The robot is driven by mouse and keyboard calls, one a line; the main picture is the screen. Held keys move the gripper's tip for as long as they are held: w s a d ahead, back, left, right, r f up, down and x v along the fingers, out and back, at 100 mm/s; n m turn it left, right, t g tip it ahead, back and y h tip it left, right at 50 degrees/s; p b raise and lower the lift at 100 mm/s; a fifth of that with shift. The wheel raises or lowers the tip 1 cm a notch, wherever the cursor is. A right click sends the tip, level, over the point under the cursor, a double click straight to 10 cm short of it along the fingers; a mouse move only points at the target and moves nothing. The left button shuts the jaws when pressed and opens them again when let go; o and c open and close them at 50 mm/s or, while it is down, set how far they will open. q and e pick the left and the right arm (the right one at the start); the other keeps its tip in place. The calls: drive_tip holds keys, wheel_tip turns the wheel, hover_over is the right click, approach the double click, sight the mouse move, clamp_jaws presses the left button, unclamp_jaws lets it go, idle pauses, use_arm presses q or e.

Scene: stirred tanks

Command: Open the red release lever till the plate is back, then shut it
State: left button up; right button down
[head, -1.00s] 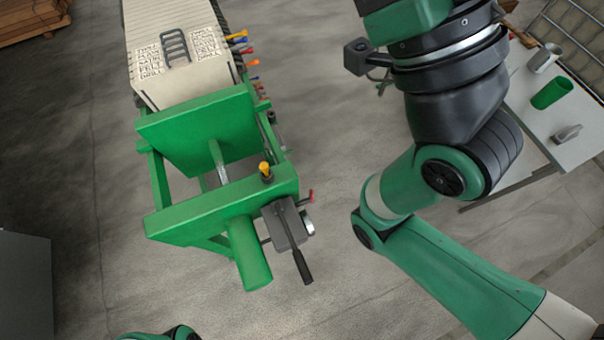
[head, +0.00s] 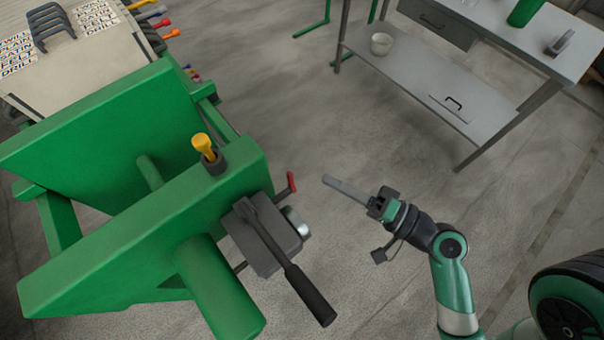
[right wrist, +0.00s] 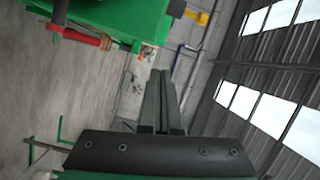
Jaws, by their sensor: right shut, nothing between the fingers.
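The red release lever (head: 291,183) stands on the right side of the green press, beside a grey valve block (head: 265,245). It also shows at the upper left of the right wrist view (right wrist: 82,37). The green plate (head: 100,140) stands upright behind the front beam (head: 110,265), with a gap and a rod (head: 149,172) between them. My right gripper (head: 328,181) is shut and empty, a short way right of the lever and not touching it. Its closed fingers show in the right wrist view (right wrist: 161,85). My left gripper is out of view.
A long black pump handle (head: 310,295) slopes down in front of the valve block. A yellow-topped knob (head: 203,146) stands on the beam. A pale stack with a grey handle (head: 50,25) lies behind the plate. A metal table (head: 440,85) stands at the upper right. Floor lies between.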

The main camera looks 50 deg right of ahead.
drive_tip(key=s+f+m+g+h+b, duration=0.15)
drive_tip(key=s+f+m+b, duration=0.3)
drive_tip(key=f, duration=0.85)
drive_tip(key=p, duration=0.2)
approach(291, 180)
use_arm(q)
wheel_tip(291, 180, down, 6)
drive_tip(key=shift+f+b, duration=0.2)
drive_tip(key=shift+b, duration=0.1)
use_arm(e)
drive_tip(key=w+f, duration=0.1)
drive_tip(key=w, duration=0.5)
drive_tip(key=shift+w+f+h, duration=0.3)
drive_tip(key=shift+f+h, duration=0.05)
drive_tip(key=shift+h, duration=0.1)
drive_tip(key=shift+t, duration=0.25)
